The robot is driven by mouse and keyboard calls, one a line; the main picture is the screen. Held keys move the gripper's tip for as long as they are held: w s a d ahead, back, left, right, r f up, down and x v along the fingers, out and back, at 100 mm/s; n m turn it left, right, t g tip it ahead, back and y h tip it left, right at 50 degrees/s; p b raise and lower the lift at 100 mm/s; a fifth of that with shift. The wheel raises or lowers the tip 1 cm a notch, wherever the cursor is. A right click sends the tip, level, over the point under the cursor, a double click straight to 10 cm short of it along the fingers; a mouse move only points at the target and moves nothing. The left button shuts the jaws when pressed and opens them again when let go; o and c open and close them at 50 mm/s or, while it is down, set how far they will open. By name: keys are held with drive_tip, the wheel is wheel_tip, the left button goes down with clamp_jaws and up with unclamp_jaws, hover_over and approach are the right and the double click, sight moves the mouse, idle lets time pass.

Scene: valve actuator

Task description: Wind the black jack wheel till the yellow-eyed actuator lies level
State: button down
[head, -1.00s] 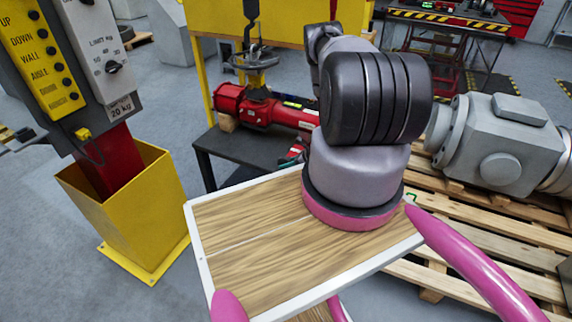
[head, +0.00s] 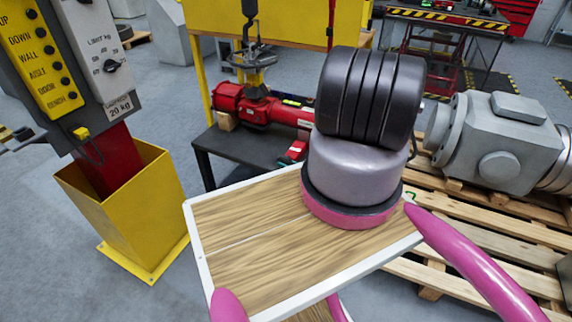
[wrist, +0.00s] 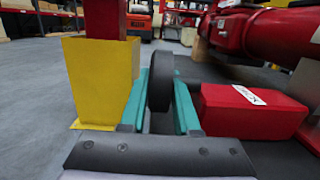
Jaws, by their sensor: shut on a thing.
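The black jack wheel (wrist: 161,84) stands upright, seen edge-on, between the teal fingers of my gripper (wrist: 160,108) in the wrist view. The fingers are shut on its two faces. The red jack body (wrist: 250,110), with a white label, is just right of the wheel. It also shows in the head view (head: 296,149), partly behind my arm. The red actuator (head: 262,108) lies on a dark bench, its right end hidden by my arm. Its near part shows at top right in the wrist view (wrist: 275,33). I cannot tell whether it is level.
A yellow bin-like post base (head: 130,205) with a control panel stands at left. The dark bench (head: 240,157) bears the actuator under a hanging hook (head: 248,30). A grey gearbox (head: 500,140) sits on wooden pallets at right. Grey floor is open between post and bench.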

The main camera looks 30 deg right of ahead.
idle(0.6)
drive_tip(key=c, duration=0.6)
unclamp_jaws()
drive_tip(key=shift+c, duration=0.2)
